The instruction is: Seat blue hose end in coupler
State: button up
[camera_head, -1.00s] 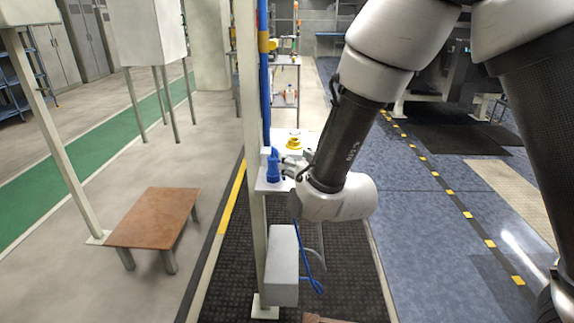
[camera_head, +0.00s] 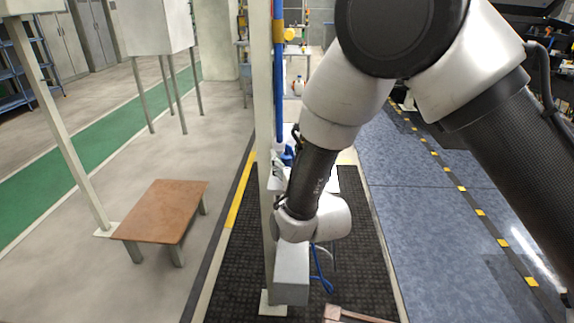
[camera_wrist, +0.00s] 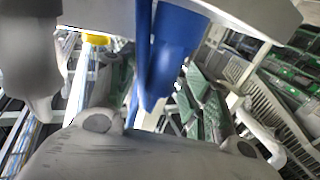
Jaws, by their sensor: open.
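A blue fitting (camera_head: 287,154) shows partly above the small shelf on the post, mostly behind my arm. In the wrist view a thick blue cylinder (camera_wrist: 175,45) with a thinner blue length beside it stands in front of my gripper (camera_wrist: 160,100). I cannot tell which blue part is hose end and which is coupler. My gripper (camera_head: 281,168) is open by the shelf. Its fingers lie around or just behind the blue parts; contact cannot be told. A loose blue hose (camera_head: 321,272) hangs below, beside a grey box. A yellow part (camera_wrist: 97,39) is at the upper left.
The pale post (camera_head: 264,110) carries the shelf (camera_head: 325,180) and grey box (camera_head: 291,275). A pale plate (camera_wrist: 250,15) spans the top of the wrist view. A brown low table (camera_head: 163,210) stands left. A wooden-handled object (camera_head: 340,313) lies on the dark mat.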

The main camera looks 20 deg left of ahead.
jog(key=shift+w+a, duration=0.2)
jog(key=shift+w, duration=0.1)
jog(key=c, duration=1.1)
jog(key=shift+o, duration=0.2)
